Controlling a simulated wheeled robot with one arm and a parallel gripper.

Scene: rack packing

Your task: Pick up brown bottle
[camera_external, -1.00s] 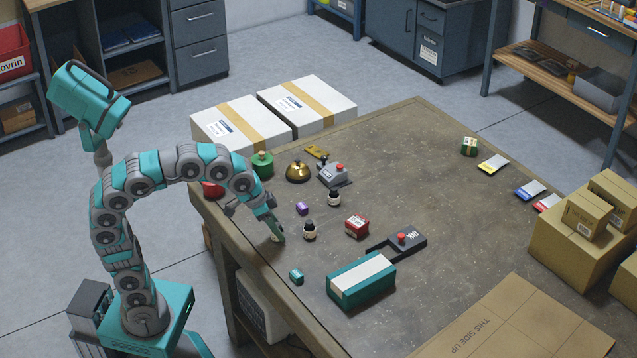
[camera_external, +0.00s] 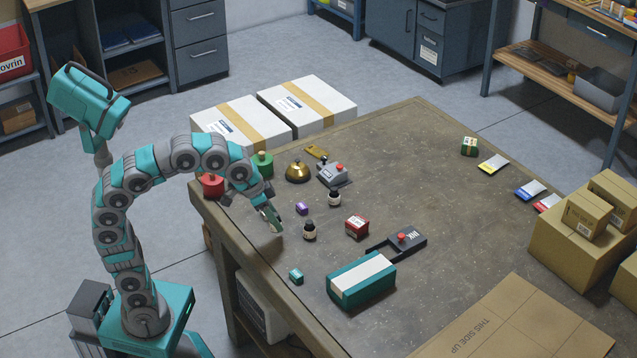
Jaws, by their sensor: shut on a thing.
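My gripper (camera_external: 272,217) is a little above the table near its left edge. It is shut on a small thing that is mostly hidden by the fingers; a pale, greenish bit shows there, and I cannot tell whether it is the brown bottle. Two small dark bottles with pale labels stand upright on the table. The nearer bottle (camera_external: 310,231) is to the right of my gripper and apart from it. The farther bottle (camera_external: 334,198) is behind it. At this size I cannot tell whether either is brown or black.
Near the gripper are a purple block (camera_external: 302,208), a red box (camera_external: 357,226), a small teal box (camera_external: 296,276) and a long teal-and-white box (camera_external: 361,281). A brass bell (camera_external: 297,171), green pot (camera_external: 262,164) and red pot (camera_external: 213,185) stand behind. The table's middle right is clear.

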